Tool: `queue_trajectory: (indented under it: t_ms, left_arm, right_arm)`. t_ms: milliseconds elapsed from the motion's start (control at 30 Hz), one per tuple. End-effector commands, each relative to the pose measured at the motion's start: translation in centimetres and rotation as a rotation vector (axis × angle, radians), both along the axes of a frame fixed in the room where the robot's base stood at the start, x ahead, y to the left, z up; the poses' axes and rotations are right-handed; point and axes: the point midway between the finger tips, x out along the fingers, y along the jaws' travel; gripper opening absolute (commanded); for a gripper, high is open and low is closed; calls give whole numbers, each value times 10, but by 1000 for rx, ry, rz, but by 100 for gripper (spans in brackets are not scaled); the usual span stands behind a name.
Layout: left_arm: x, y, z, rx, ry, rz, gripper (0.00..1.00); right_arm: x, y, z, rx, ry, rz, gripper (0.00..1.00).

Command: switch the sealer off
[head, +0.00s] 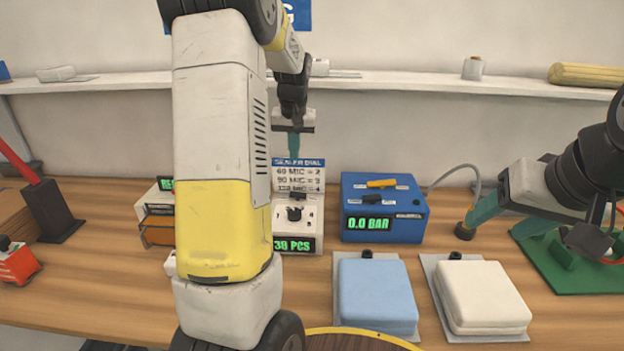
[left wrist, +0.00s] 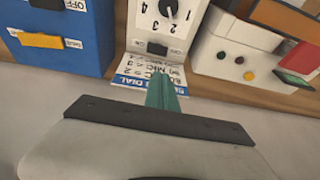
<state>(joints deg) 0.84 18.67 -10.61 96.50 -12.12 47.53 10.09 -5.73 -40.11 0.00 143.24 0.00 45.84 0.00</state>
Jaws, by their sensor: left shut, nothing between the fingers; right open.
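The sealer appears to be the white box (head: 298,222) at the middle of the bench, with a black dial knob (head: 294,213) and a green "38 PCS" display. In the left wrist view, the dial face (left wrist: 166,22) has numbers around the knob, and a small black switch (left wrist: 157,48) sits on its top edge. Its on or off position cannot be told. A "SEALER DIAL" card (head: 298,175) stands behind it. My left gripper (head: 293,152) is shut and empty, pointing down by the card's top edge. My right gripper (head: 497,225) is open at the right, near a hose end.
A blue box (head: 384,222) reading "0.0 BAR" stands right of the sealer. A white-and-orange box (head: 158,222) stands left, partly behind my arm. A blue pad (head: 377,292) and a white pad (head: 482,294) lie on trays in front. A shelf (head: 420,83) runs along the wall.

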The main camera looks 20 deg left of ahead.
Motion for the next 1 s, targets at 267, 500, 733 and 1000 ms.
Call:
queue_trajectory:
  t_ms: [267, 500, 733, 1000]
  left_arm:
    - [1, 0, -5, 0, 1, 0, 0]
    - [11, 5, -43, 0, 4, 1, 0]
    - [24, 11, -91, 0, 4, 1, 0]
    - [26, 15, -129, 0, 1, 0, 0]
  right_arm:
    - [0, 0, 0, 0, 0, 0, 59]
    - [0, 0, 0, 0, 0, 0, 59]
    - [0, 0, 0, 0, 0, 0, 59]
    - [0, 0, 0, 0, 0, 0, 59]
